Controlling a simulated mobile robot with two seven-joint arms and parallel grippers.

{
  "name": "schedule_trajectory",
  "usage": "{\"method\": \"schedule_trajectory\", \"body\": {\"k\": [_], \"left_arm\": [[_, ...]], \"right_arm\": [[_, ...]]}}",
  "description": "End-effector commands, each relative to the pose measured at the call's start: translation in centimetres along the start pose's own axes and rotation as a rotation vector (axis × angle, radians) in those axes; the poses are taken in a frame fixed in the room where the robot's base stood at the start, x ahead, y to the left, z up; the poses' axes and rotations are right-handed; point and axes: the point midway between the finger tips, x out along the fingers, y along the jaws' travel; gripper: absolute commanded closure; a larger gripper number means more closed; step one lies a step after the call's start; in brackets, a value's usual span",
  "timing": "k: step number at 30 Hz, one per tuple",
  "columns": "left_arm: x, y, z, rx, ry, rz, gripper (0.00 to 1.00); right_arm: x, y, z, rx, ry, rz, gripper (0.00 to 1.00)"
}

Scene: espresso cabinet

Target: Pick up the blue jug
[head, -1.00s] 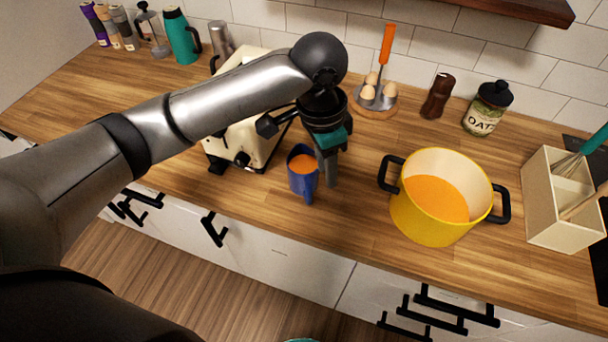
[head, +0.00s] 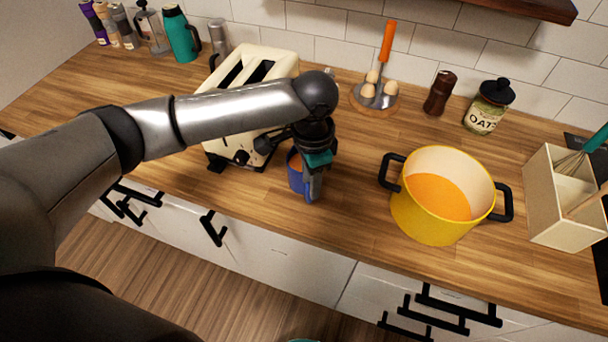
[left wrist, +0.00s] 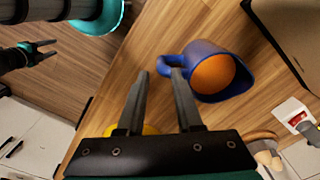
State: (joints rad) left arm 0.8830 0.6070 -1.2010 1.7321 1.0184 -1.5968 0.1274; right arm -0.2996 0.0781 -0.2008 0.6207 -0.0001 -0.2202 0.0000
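The blue jug (head: 296,181) stands on the wooden counter in front of the toaster, with orange contents. In the head view my left gripper (head: 312,190) is down at its right side and hides part of it. In the left wrist view the jug (left wrist: 236,87) is ahead, its handle towards me. My left gripper (left wrist: 162,74) is open there, fingers apart. The right-hand fingertip overlaps the handle (left wrist: 165,63); whether it touches cannot be told. My right gripper (left wrist: 46,50) shows at the left of the wrist view, open and empty, away from the jug.
The cream toaster (head: 228,142) stands close behind the jug. A yellow pot (head: 425,222) with orange contents stands to the right, with clear counter between. An egg holder (head: 374,104), a brown mill (head: 438,95) and an oats jar (head: 488,108) stand along the wall.

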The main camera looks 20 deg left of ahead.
Motion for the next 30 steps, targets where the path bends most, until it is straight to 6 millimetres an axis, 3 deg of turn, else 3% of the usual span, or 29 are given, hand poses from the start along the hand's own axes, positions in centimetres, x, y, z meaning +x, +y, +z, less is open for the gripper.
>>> {"method": "schedule_trajectory", "body": {"k": [9,18,27,30], "left_arm": [[4.4,-0.2,0.1,0.000,-0.002,0.001,0.65],[5.0,-0.2,0.1,0.002,0.000,-0.001,0.65],[5.0,-0.2,0.1,0.001,0.000,0.000,0.98],[4.9,-0.2,0.1,0.001,0.000,0.000,1.00]], "right_arm": [[0.5,0.0,0.1,0.001,-0.001,0.000,0.50],[0.5,0.1,0.1,0.001,-0.001,0.001,0.50],[0.5,0.1,0.1,0.001,-0.001,0.001,0.50],[0.5,0.1,0.1,0.001,-0.001,0.001,0.50]]}}
